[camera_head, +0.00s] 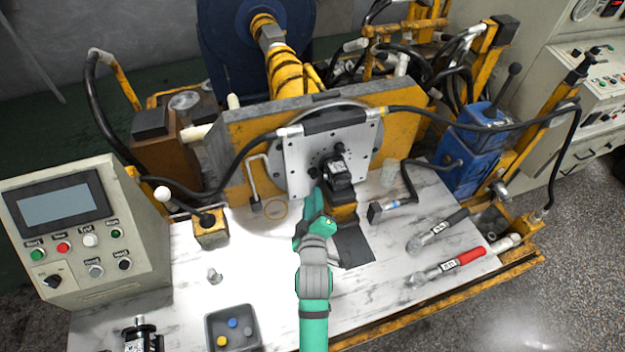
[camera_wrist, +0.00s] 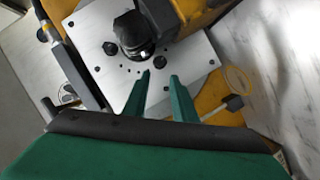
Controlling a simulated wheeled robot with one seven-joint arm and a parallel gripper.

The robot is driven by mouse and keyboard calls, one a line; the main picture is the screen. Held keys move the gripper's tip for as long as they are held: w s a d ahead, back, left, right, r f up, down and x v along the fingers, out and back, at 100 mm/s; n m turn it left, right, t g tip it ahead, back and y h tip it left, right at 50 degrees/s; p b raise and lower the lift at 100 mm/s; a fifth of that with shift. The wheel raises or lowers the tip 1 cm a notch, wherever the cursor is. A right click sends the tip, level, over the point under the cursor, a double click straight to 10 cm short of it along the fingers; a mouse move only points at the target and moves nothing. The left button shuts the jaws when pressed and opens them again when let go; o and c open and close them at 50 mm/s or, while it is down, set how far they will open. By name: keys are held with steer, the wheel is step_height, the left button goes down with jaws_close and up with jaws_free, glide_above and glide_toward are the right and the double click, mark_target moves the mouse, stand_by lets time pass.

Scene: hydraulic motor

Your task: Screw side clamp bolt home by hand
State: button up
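A dark hydraulic motor (camera_head: 338,184) sits against the grey mounting plate (camera_head: 297,158); the plate also fills the wrist view (camera_wrist: 90,25). A black bolt head (camera_head: 312,172) shows beside the motor at its left. In the wrist view, one black bolt head (camera_wrist: 110,48) lies left of the fingers and another (camera_wrist: 161,60) lies just beyond the gap between the fingertips. My gripper (camera_head: 318,190) is close to the motor's lower left side. In the wrist view its two green fingers (camera_wrist: 161,76) stand apart with plate visible between them. I cannot tell whether they touch the bolt.
A grey bin (camera_head: 210,338) with coloured caps stands at the front. Two torque wrenches (camera_head: 450,266) lie at the right. A hose with a dark end fitting (camera_head: 376,211) lies right of the motor. A control panel (camera_head: 85,225) stands left. The left-centre tabletop is mostly clear.

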mark_target(312, 176)
steer(key=x, duration=0.9)
steer(key=shift+w, duration=0.15)
jaws_close()
